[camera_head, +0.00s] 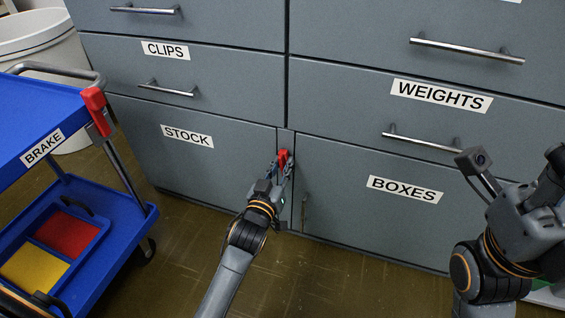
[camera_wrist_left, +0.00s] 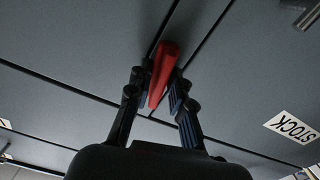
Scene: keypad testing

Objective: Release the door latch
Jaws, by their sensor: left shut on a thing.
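The red door latch (camera_head: 283,157) is at the top of the narrow strip between the STOCK door (camera_head: 205,160) and the BOXES door (camera_head: 350,210). My left gripper (camera_head: 279,168) is at the latch, its fingers on either side of it. In the left wrist view the red latch (camera_wrist_left: 162,70) stands between the two dark fingers of the left gripper (camera_wrist_left: 158,85), which are shut on it. The fingers hide part of its sides. My right gripper (camera_head: 545,180) is at the right edge, away from the cabinet doors and partly cut off; its fingers are unclear.
A blue cart (camera_head: 60,85) with a red BRAKE lever (camera_head: 95,108) stands at left, holding a tray with red and yellow parts (camera_head: 65,236). A white bin (camera_head: 40,40) is behind it. Drawers with bar handles sit above. Floor (camera_head: 320,275) in front of the cabinet is clear.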

